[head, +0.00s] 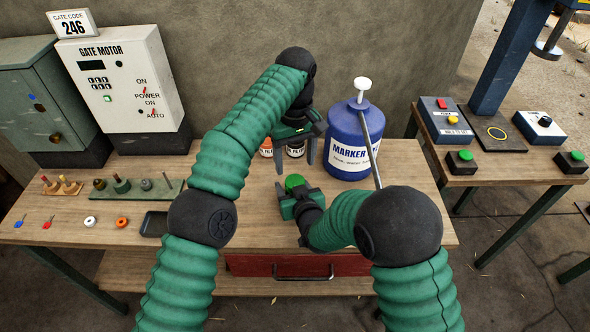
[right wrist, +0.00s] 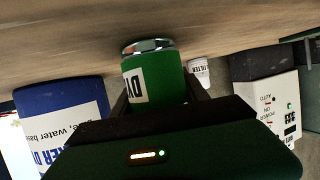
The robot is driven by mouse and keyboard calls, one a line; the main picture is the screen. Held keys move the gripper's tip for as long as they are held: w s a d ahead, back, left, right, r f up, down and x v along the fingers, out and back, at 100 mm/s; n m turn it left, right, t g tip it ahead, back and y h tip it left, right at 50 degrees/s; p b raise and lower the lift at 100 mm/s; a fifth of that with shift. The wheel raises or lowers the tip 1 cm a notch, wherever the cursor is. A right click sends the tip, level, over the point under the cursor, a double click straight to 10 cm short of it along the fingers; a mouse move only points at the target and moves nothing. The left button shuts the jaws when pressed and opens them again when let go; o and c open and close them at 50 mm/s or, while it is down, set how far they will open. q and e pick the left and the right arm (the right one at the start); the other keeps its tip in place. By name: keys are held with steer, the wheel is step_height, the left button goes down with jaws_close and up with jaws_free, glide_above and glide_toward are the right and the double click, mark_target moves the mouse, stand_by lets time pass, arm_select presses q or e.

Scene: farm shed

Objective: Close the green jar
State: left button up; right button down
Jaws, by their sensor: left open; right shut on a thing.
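The green jar (right wrist: 152,80) has a white label with dark letters and a silvery end near the tabletop, in the upside-down right wrist view. In the head view its round green top (head: 294,182) shows; I cannot tell whether that is a lid. My right gripper (head: 290,202) is shut on the jar from the side near the table's front. My left gripper (head: 295,166) is open, pointing down just behind and above the jar, with nothing visible between its fingers.
A blue marker drum (head: 345,152) with a pump stands right of the left gripper. A gate motor box (head: 118,80), pegs and a dark tray (head: 154,224) are at left. The right table (head: 480,165) holds button boxes.

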mark_target(295, 181)
arm_select(q)
step_height(295, 181, down, 6)
steer(key=shift+f, duration=0.2)
steer(key=shift+s, duration=0.1)
steer(key=shift+c, duration=0.2)
jaws_close()
steer(key=m, duration=0.6)
steer(key=shift+m, duration=0.3)
steer(key=shift+o, duration=0.7)
jaws_free()
arm_select(e)
steer(key=shift+a, duration=0.1)
arm_select(q)
steer(key=shift+r, duration=2.35)
